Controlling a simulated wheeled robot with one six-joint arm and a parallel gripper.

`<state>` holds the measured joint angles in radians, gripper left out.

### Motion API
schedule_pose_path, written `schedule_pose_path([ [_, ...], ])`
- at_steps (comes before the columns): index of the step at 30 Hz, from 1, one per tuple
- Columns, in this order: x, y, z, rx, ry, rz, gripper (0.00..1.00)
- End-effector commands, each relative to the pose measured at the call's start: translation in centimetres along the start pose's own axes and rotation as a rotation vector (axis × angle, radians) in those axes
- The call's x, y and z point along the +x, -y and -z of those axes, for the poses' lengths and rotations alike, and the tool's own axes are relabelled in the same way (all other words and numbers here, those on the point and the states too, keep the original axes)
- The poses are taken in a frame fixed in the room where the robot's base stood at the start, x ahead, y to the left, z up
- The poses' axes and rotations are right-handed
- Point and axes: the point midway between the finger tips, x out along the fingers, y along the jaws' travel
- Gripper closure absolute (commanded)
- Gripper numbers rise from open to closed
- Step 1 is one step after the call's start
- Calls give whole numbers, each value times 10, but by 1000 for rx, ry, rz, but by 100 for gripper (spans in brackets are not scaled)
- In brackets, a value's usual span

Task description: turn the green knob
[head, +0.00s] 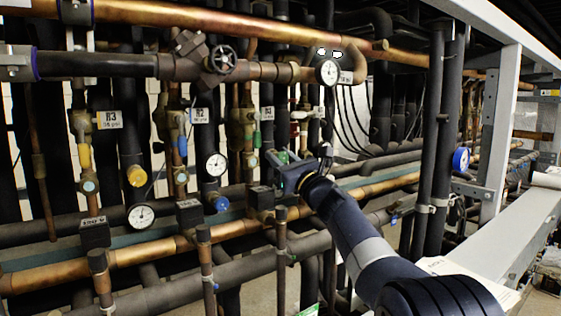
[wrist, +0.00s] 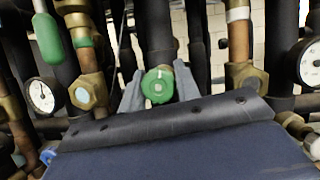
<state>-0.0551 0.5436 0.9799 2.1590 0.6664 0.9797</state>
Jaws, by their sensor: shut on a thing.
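The green knob (wrist: 158,85) is round with a pale centre and faces the wrist camera. It sits at the lower end of a dark vertical pipe. My gripper (wrist: 158,90) has one grey finger on each side of the knob and is shut on it. In the head view my gripper (head: 286,168) reaches into the pipework from the lower right. A bit of green (head: 281,158) shows at its fingers there, and most of the knob is hidden behind the gripper.
Pressure gauges flank the gripper in the wrist view, at left (wrist: 41,96) and right (wrist: 310,63). A green handle (wrist: 48,38) hangs at upper left. In the head view, a yellow knob (head: 137,175) and blue knob (head: 221,203) lie left. A copper pipe (head: 225,228) crosses below.

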Motion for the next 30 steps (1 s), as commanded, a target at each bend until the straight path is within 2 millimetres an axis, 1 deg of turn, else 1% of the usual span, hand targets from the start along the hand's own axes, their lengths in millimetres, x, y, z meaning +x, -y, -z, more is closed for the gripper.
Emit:
schedule_pose_path([
  [7,0,0,-1,-5,1,-2,92],
  [8,0,0,-1,-5,1,-2,68],
  [15,0,0,0,-4,1,-2,48],
  [23,-1,0,0,-4,0,-1,48],
  [26,-9,0,2,-4,-1,-1,48],
  [30,-31,0,3,-5,1,0,48],
])
